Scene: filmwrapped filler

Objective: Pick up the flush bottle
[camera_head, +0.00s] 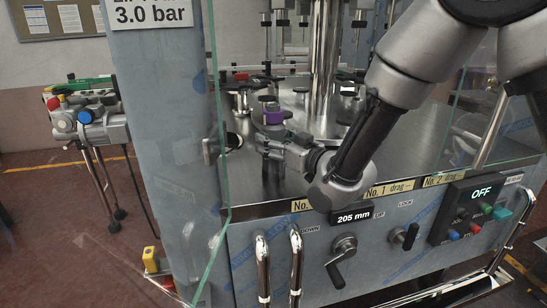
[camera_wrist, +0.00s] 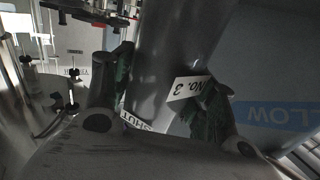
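I see no bottle that I can name with certainty. A small purple item with a dark top (camera_head: 273,113) stands upright on the steel machine deck (camera_head: 400,135), just beyond my gripper (camera_head: 268,146). My gripper reaches left, low over the deck. In the wrist view my gripper (camera_wrist: 160,90) has its two dark-green-padded fingers apart. A smooth grey cylindrical shape (camera_wrist: 163,50) shows between them. A tilted white "No. 3" label (camera_wrist: 188,88) is beside the right finger, and a "SHUT" label (camera_wrist: 137,122) shows lower down. I cannot tell whether the pads touch the grey shape.
A shiny central column (camera_head: 324,70) rises behind the gripper. A glass pane (camera_head: 217,150) and a blue-grey post (camera_head: 165,130) stand to the left. Handles and a crank (camera_head: 341,258) project from the front panel. Several fittings crowd the rear deck; its right side is barer.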

